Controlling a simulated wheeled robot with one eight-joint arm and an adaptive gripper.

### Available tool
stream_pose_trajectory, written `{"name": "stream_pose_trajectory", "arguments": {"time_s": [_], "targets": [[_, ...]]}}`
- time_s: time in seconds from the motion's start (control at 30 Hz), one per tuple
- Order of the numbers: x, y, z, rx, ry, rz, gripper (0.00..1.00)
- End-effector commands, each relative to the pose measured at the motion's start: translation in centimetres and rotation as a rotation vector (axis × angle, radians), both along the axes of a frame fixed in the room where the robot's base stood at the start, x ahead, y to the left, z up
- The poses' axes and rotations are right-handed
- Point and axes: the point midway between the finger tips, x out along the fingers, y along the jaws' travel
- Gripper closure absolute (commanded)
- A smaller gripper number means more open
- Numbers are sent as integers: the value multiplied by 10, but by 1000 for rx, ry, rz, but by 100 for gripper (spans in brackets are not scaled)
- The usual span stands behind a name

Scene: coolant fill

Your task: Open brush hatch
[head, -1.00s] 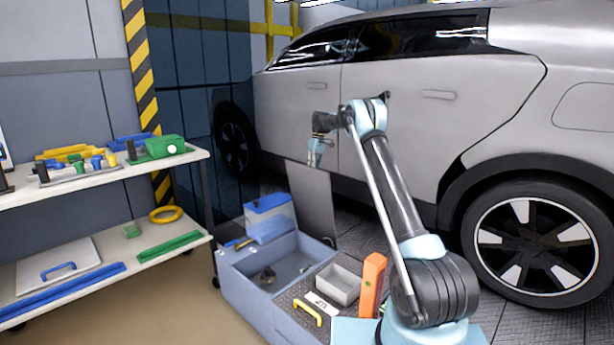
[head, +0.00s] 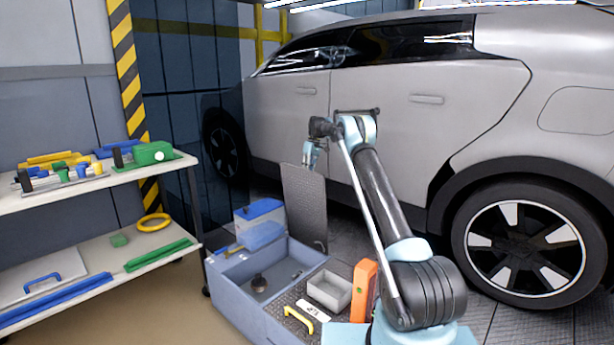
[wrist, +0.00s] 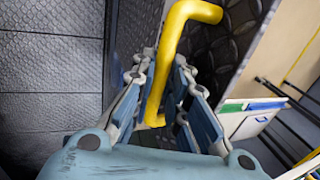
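The brush hatch (head: 304,205) is a grey textured plate standing upright, slightly tilted, at the back of the blue-grey box (head: 240,305). My gripper (head: 308,160) is at the upper part of the hatch in the head view. In the wrist view, a yellow handle (wrist: 166,55) lies between my fingers (wrist: 164,62). The fingers are apart on either side of it, with a gap visible on the right. Contact with the left finger cannot be told. In the head view the handle is hidden behind the plate.
The box has an open compartment with a small dark item (head: 259,283). Beside it are a grey tray (head: 329,291), a yellow handle (head: 299,319) and an orange object (head: 364,290). A silver car (head: 400,130) stands close behind; a shelf (head: 100,255) is at left.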

Motion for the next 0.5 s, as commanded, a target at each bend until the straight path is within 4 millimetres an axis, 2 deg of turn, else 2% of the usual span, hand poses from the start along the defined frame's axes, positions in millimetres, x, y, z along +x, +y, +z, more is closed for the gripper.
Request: {"name": "stream_pose_trajectory", "arguments": {"time_s": [0.03, 0.07, 0.5], "targets": [[-1, 2, 0, 0, 0, 2, 72], [-1, 1, 0, -1, 0, 1, 67], [1, -4, 4, -4, 3, -2, 67]]}}
